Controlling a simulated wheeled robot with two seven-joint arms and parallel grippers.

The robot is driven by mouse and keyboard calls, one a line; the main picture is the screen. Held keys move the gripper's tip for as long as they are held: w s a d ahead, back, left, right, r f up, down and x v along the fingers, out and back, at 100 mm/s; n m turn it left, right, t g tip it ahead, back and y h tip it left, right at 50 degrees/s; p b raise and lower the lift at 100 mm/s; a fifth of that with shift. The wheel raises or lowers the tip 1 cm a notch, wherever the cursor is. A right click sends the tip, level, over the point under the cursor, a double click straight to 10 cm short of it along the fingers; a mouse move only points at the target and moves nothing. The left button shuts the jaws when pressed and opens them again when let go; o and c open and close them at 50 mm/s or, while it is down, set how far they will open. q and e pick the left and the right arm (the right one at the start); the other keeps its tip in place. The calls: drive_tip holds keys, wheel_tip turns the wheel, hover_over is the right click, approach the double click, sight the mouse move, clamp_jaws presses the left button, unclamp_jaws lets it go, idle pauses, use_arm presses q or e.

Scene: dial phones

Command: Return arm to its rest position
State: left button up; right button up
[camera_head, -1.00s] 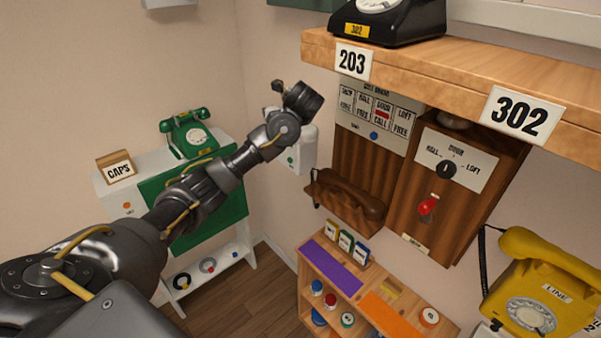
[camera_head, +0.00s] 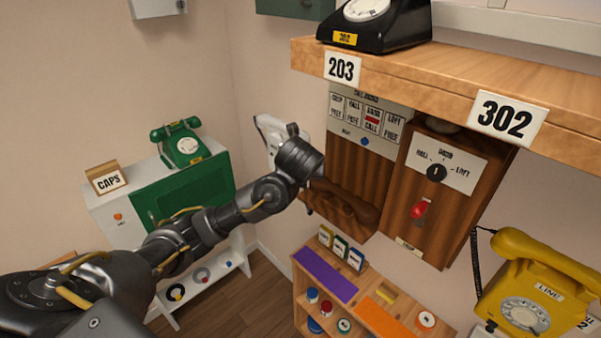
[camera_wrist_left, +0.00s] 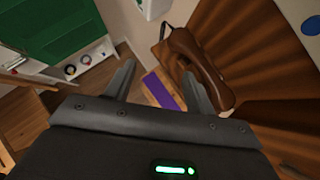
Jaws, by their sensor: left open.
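My left arm reaches in from the left in the head view, its wrist in front of the wooden wall phone. My left gripper (camera_wrist_left: 159,90) shows in the wrist view with its two fingers apart and nothing between them. In the head view the fingers are mostly hidden by the wrist. A brown handset (camera_wrist_left: 205,70) lies beyond the right finger in the wrist view; in the head view the brown handset (camera_head: 347,207) is partly covered by my wrist. My right gripper is in neither view.
A shelf (camera_head: 450,84) with a black phone (camera_head: 375,25) juts out at upper right. A yellow phone (camera_head: 537,285) is at lower right. A low wooden rack (camera_head: 345,308) stands below. A green phone (camera_head: 180,142) sits on the left cabinet. A white box (camera_head: 268,135) is behind my wrist.

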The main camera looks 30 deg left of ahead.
idle(0.7)
use_arm(q)
wheel_tip(320, 180, down, 26)
drive_tip(key=w+a+n+g+b, duration=0.1)
drive_tip(key=w+a+n+b, duration=0.1)
drive_tip(key=n+b, duration=0.45)
drive_tip(key=s+f+n+g+h+b, duration=0.1)
drive_tip(key=s+f+n, duration=0.4)
drive_tip(key=f, duration=0.7)
drive_tip(key=s+f+n+g+b, duration=0.1)
drive_tip(key=s+f+n, duration=0.1)
drive_tip(key=s+f, duration=0.75)
drive_tip(key=s+f+n+g+h+b, duration=0.1)
drive_tip(key=s+f+n, duration=0.3)
drive_tip(key=f, duration=1)
drive_tip(key=s+d+f+n+g+b, duration=0.1)
drive_tip(key=s+f, duration=0.5)
drive_tip(key=s, duration=0.6)
drive_tip(key=s+d+f+n+g+h+b, duration=0.1)
drive_tip(key=s+f+n, duration=0.5)
drive_tip(key=s, duration=0.6)
drive_tip(key=s+d+f+n+g+h+b, duration=0.1)
drive_tip(key=s+d+f+n+b, duration=0.1)
drive_tip(key=s+f, duration=0.5)
drive_tip(key=s+d+n, duration=0.1)
drive_tip(key=s+d, duration=0.1)
drive_tip(key=s, duration=0.4)
drive_tip(key=shift+f+b, duration=0.3)
drive_tip(key=shift+b, duration=0.05)
